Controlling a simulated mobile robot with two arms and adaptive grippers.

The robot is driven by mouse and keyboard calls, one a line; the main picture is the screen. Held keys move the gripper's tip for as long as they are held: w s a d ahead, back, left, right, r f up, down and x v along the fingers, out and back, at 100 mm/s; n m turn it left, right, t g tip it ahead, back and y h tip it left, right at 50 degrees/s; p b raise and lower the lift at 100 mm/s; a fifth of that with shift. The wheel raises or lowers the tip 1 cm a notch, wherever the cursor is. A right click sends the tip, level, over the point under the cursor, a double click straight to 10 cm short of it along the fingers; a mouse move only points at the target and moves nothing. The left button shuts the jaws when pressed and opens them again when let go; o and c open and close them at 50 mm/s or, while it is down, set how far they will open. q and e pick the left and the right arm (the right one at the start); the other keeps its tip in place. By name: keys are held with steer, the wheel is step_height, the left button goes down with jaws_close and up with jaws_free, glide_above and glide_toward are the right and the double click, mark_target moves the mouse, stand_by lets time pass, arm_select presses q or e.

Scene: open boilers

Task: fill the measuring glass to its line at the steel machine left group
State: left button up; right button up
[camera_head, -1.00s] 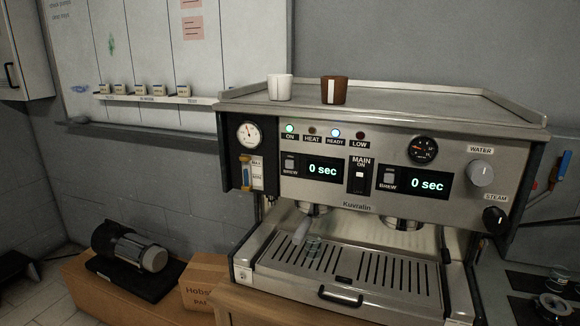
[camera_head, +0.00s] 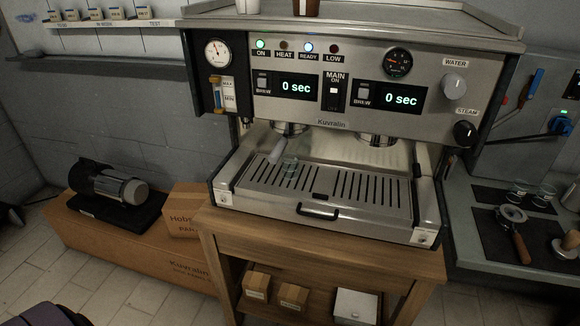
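The steel machine (camera_head: 330,150) stands on a wooden stand, with its ON and READY lamps lit. The left brew switch (camera_head: 262,83) sits beside a display (camera_head: 296,87) reading 0 sec. The right group (camera_head: 376,140) appears empty. Neither of my grippers is in view.
On the right counter are small glasses (camera_head: 544,193), a wooden-handled portafilter (camera_head: 514,229) and a tamper (camera_head: 566,243). A motor pump (camera_head: 106,186) sits on a cardboard box (camera_head: 140,240) at left. Boxes (camera_head: 292,295) lie on the stand's lower shelf. A dark purple shape (camera_head: 45,314) shows at bottom left.

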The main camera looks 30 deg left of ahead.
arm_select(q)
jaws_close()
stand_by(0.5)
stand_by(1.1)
